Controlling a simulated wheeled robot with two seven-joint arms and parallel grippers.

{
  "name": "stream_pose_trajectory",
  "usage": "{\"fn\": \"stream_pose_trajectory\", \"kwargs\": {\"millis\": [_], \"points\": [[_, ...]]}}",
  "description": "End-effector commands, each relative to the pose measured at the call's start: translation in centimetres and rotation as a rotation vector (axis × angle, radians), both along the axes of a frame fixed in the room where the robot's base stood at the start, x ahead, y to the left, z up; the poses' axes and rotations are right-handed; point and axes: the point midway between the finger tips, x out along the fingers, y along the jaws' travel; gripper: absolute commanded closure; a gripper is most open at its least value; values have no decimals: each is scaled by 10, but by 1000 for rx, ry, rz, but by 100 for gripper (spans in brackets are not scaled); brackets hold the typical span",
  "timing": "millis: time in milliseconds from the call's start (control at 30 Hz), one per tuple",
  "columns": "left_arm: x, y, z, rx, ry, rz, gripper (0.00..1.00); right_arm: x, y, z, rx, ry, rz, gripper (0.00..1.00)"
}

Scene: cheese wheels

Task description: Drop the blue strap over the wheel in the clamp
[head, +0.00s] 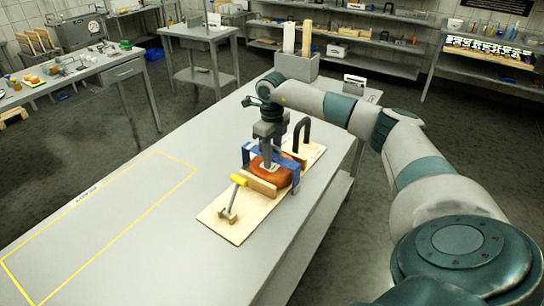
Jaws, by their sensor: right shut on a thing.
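The orange-brown cheese wheel (285,178) sits between wooden blocks of the clamp (262,187) on a light wooden board (225,225). The clamp's toggle lever has a yellow handle (239,180) at the front left. My right gripper (268,160) points down over the wheel and is shut on the blue strap (253,153). The strap is arch-shaped; its top lies across the upper part of the wheel and its ends hang at the wheel's left and right sides. I cannot tell whether it touches the wheel. The gripper hides part of both. My left gripper is out of view.
A black arched handle (302,134) stands behind the wheel on the board. A grey bin (296,66) with upright boards stands at the table's far end. A yellow-outlined area (110,222) on the grey table (170,235) is empty. Other benches and shelves stand farther off.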

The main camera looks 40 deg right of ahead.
Motion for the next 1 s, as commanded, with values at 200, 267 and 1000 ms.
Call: {"fn": "stream_pose_trajectory", "kwargs": {"millis": [200,267,1000], "points": [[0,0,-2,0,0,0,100,0,0,-3,0,0,0,92],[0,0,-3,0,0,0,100,0,0,-4,0,0,0,92],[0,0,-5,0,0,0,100,0,0,-3,0,0,0,47]]}}
